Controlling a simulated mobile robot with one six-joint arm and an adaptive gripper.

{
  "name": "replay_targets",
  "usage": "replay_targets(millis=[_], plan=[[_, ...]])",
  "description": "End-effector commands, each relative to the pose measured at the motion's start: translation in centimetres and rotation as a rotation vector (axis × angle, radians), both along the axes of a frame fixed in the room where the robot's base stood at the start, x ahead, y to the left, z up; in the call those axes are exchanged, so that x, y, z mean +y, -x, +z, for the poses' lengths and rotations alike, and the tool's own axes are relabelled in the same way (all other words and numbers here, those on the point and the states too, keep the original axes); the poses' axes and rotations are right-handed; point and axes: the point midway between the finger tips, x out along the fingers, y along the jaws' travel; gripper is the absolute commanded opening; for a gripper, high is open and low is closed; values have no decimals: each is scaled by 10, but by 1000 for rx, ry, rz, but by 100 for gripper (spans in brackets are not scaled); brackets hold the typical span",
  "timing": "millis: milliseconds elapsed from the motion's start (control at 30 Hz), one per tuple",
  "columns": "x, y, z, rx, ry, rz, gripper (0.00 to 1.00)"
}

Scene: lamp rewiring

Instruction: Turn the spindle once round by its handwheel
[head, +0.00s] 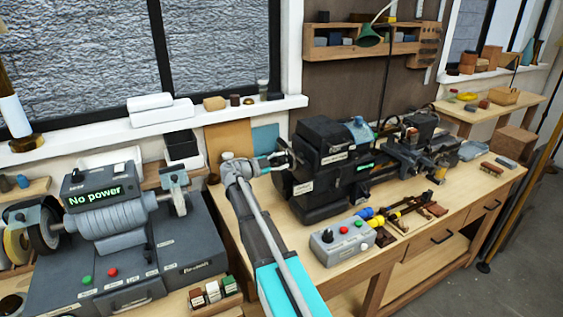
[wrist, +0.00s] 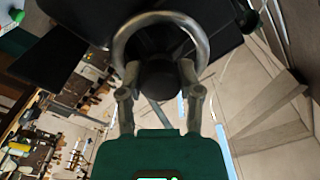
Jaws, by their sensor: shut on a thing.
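The dark lathe (head: 325,165) stands on the wooden bench, with its headstock at the left end. The handwheel (head: 291,156) is at that left end, partly hidden by my gripper (head: 273,162). The spindle itself is hidden.
A grey machine (head: 120,215) with a "No power" display stands at the left. A control box (head: 342,240) with buttons sits in front of the lathe. Small tools and parts (head: 405,210) lie on the bench to its right. A window sill (head: 220,110) runs behind.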

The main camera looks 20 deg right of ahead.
Motion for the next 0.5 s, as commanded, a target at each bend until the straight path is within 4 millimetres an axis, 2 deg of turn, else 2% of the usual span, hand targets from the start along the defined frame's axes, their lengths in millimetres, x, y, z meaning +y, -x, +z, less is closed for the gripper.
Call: replay_targets(millis=[500], plan=[[0, 1, -1, -258, -13, -3, 0]])
